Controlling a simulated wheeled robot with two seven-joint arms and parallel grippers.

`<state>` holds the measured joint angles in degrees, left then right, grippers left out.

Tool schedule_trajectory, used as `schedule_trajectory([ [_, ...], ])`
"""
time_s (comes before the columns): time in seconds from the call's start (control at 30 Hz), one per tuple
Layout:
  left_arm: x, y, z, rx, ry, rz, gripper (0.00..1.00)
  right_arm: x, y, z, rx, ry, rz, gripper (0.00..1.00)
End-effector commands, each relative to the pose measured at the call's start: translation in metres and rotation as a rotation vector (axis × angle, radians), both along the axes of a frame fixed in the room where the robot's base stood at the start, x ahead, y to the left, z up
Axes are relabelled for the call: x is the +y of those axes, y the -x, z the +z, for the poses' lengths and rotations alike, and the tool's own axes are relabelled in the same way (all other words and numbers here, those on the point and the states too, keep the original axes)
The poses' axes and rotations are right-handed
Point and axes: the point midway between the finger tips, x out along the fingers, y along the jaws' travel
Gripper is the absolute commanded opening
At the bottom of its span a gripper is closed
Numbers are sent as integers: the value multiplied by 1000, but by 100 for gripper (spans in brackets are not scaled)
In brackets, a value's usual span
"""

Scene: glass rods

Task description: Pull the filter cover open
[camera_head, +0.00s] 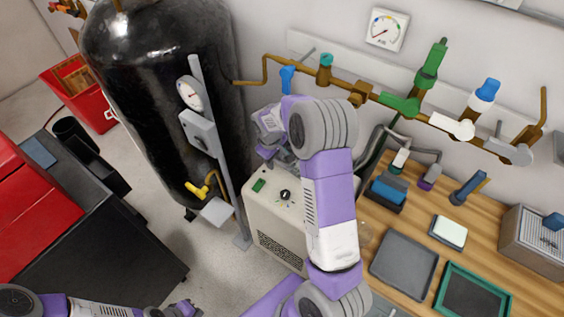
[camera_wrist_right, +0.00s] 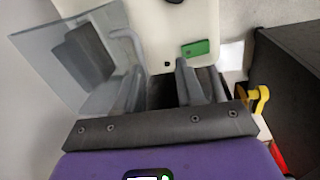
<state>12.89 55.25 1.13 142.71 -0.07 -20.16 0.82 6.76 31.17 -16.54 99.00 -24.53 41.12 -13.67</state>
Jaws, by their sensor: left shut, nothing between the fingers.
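The beige machine (camera_head: 280,226) with a black knob and green switch stands on the floor at the centre of the head view. In the right wrist view, a clear, tilted panel, seemingly the filter cover (camera_wrist_right: 45,62), stands out from the machine's face at an angle. A dark grey block shows through it. My right gripper (camera_wrist_right: 163,85) is beside the panel, its fingers apart. A bent grey bar, perhaps a handle, is close to the left finger; contact cannot be told. My right arm hides this in the head view. My left gripper (camera_head: 184,309) is shut and empty at the bottom edge.
A black tank (camera_head: 165,85) with a gauge and yellow valve stands left of the machine. A wooden bench (camera_head: 405,225) with trays and tools is on the right. Pipes with valves run along the wall. A black-and-red cabinet (camera_head: 105,250) is at the left.

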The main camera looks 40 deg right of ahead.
Motion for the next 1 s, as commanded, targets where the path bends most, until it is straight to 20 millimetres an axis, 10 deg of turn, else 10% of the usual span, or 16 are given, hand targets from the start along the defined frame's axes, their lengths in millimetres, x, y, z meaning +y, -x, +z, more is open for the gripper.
schedule_trajectory([
  [0.17,0,0,-3,0,0,0,0,-26,-1,21,15,53,-2,38],
  [0.6,0,0,-22,0,0,0,0,-36,-2,-42,18,52,-4,38],
  [1.0,0,0,-23,0,0,0,0,-37,-3,-49,15,52,-3,38],
])
